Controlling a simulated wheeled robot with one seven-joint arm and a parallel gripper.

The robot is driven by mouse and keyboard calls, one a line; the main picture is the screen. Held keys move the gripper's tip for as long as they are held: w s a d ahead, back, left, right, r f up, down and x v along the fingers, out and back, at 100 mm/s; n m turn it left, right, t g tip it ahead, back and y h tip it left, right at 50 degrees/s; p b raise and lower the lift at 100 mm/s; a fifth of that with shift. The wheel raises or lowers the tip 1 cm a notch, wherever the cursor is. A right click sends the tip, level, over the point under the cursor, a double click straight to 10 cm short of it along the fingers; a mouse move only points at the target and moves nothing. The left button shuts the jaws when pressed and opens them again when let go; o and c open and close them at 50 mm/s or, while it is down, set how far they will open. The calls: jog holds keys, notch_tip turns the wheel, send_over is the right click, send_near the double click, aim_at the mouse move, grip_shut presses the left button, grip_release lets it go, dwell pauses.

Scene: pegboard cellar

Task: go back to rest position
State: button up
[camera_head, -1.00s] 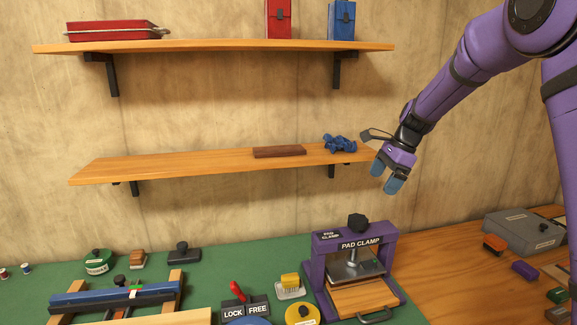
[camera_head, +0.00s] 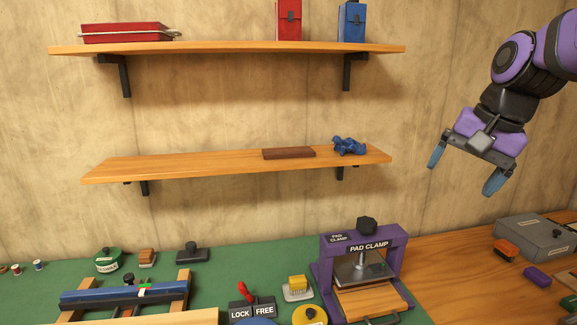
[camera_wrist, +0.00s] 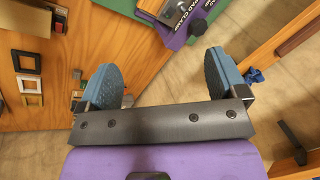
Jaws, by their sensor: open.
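My gripper (camera_head: 465,172) hangs in the air at the right of the head view, right of the lower shelf and above the wooden part of the bench. Its two blue-padded fingers are spread wide apart with nothing between them. In the wrist view my gripper (camera_wrist: 165,82) also shows open and empty, with the bench below it.
The lower shelf (camera_head: 215,163) holds a brown block (camera_head: 289,153) and a blue crumpled object (camera_head: 348,146). A purple pad clamp (camera_head: 325,265) stands on the bench below. A grey box (camera_head: 530,237) sits at right. The air around my gripper looks clear.

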jog(key=s+d+f+n+t+h, duration=0.1)
jog(key=s+n, duration=0.5)
jog(key=s, duration=0.9)
jog(key=shift+s+d+f+n+t+h, duration=0.15)
jog(key=shift+f+n+t+h, duration=0.25)
jog(key=shift+f+t+h, duration=0.15)
dwell(3.0)
